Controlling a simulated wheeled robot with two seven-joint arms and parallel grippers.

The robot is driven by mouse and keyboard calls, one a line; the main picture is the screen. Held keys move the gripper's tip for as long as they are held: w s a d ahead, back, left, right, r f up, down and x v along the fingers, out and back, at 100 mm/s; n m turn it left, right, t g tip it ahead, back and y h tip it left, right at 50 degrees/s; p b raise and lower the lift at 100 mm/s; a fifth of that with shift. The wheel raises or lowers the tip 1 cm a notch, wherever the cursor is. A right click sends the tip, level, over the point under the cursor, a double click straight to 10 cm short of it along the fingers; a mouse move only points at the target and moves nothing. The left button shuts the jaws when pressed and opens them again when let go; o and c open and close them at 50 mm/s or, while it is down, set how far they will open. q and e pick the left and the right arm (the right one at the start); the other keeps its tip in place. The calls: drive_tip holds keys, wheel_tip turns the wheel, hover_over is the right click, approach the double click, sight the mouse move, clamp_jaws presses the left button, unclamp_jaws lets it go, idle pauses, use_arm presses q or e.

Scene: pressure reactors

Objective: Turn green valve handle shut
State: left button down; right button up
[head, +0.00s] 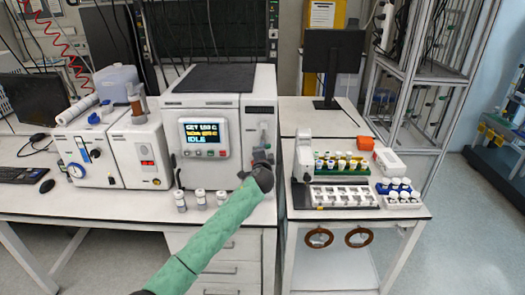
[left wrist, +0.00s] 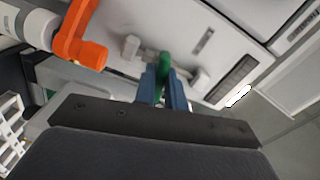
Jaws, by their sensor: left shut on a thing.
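The green valve handle (left wrist: 163,66) shows in the left wrist view between the two blue fingers of my left gripper (left wrist: 163,90). The gripper is shut on it, and the fingers hide its lower part. Behind it is the pale front panel (left wrist: 195,30) of a machine, with light grey fittings on both sides of the handle. In the head view my left arm reaches up to the right side of the white reactor unit (head: 205,105), whose screen reads IDLE. There the wrist covers the handle. My right gripper is in neither view.
An orange lever-like part (left wrist: 82,38) is close to the left of the gripper. Several small vials (head: 200,199) stand on the bench in front of the unit. A rack of vials (head: 340,168) and a white tray (head: 345,196) are on the right bench.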

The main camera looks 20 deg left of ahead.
use_arm(q)
drive_tip(key=shift+m, duration=1.2)
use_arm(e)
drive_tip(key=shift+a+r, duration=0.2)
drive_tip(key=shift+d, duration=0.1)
use_arm(q)
drive_tip(key=c, duration=1.5)
unclamp_jaws()
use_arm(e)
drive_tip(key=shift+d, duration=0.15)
use_arm(q)
drive_tip(key=shift+o, duration=0.2)
drive_tip(key=b+v, duration=0.3)
drive_tip(key=v, duration=0.4)
drive_tip(key=shift+s+d+b, duration=0.2)
drive_tip(key=shift+s+b, duration=0.1)
drive_tip(key=shift+s, duration=0.1)
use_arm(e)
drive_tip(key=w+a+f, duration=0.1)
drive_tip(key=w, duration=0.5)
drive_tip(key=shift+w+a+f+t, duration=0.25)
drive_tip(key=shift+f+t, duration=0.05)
